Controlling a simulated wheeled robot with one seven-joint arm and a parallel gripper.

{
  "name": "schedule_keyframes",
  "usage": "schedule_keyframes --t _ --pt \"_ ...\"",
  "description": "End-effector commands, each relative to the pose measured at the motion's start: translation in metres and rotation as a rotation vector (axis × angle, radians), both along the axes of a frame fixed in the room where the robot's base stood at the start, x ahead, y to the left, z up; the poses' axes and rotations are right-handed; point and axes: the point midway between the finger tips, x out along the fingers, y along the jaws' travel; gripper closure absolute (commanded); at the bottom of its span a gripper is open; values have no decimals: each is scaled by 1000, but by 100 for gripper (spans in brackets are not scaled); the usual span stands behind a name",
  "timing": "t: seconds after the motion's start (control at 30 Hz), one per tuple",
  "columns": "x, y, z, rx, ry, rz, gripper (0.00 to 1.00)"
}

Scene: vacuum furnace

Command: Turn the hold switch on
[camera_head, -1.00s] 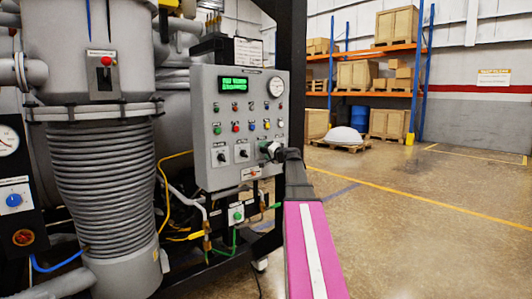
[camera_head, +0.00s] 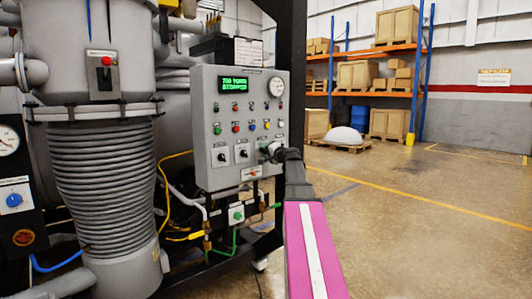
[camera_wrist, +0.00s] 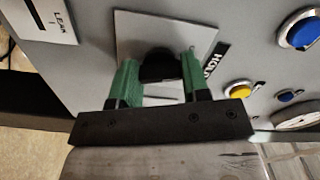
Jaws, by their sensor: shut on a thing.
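The hold switch is a black knob (camera_wrist: 158,66) on a pale square plate (camera_wrist: 128,32), set in the grey control panel. A black label beside it is partly readable, seemingly "HOLD". My gripper (camera_wrist: 160,70) has its two green fingers on either side of the knob, shut on it. In the head view, my gripper (camera_head: 269,150) is at the lower right of the control panel (camera_head: 208,130) and hides the switch. The knob's exact pointing direction is hard to tell.
Two other black selector knobs (camera_head: 221,156) sit left of my gripper. Coloured buttons (camera_head: 236,128), a gauge (camera_head: 276,86) and a green display (camera_head: 232,84) are above. A yellow button (camera_wrist: 238,90) lies near the fingers. Open floor (camera_head: 420,220) is at the right.

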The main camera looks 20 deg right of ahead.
Motion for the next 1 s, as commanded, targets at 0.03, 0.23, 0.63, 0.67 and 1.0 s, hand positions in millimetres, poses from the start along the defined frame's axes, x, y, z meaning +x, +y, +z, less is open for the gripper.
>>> schedule_keyframes --t 0.03,0.23,0.63,0.67,1.0 --pt "0 0 0 34 14 1 81" --pt "0 0 0 205 76 1 81" --pt "0 0 -1 553 202 1 81" --pt "0 0 -1 576 210 1 81" --pt "0 0 -1 775 283 1 81"
